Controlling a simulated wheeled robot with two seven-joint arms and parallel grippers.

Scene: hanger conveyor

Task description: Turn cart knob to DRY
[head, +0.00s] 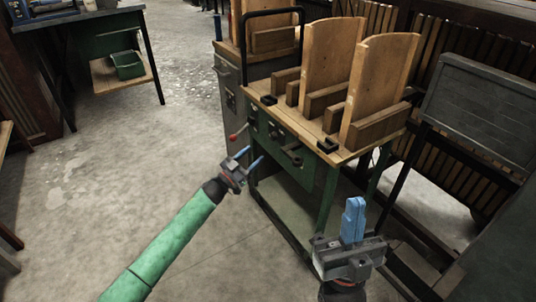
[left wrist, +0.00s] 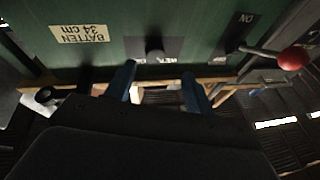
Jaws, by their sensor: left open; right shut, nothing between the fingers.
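The cart (head: 290,165) has a green front panel and a wooden top. In the left wrist view the panel (left wrist: 100,25) appears upside down, with a small grey round knob (left wrist: 154,56) on a dark label plate. Part of the word WET shows beside the knob; its pointer direction cannot be told. My left gripper (head: 249,160) is open in front of the panel. In the left wrist view its blue fingers (left wrist: 158,75) are spread to either side of the knob, apparently short of it. My right gripper (head: 354,202) is shut and empty, right of the cart's front.
A red-ball lever (left wrist: 292,58) with an ON/OFF plate sits beside the knob; its ball (head: 232,137) is close to my left gripper. Upright wooden boards (head: 375,90) stand on the cart. A chalkboard (head: 480,110) stands right.

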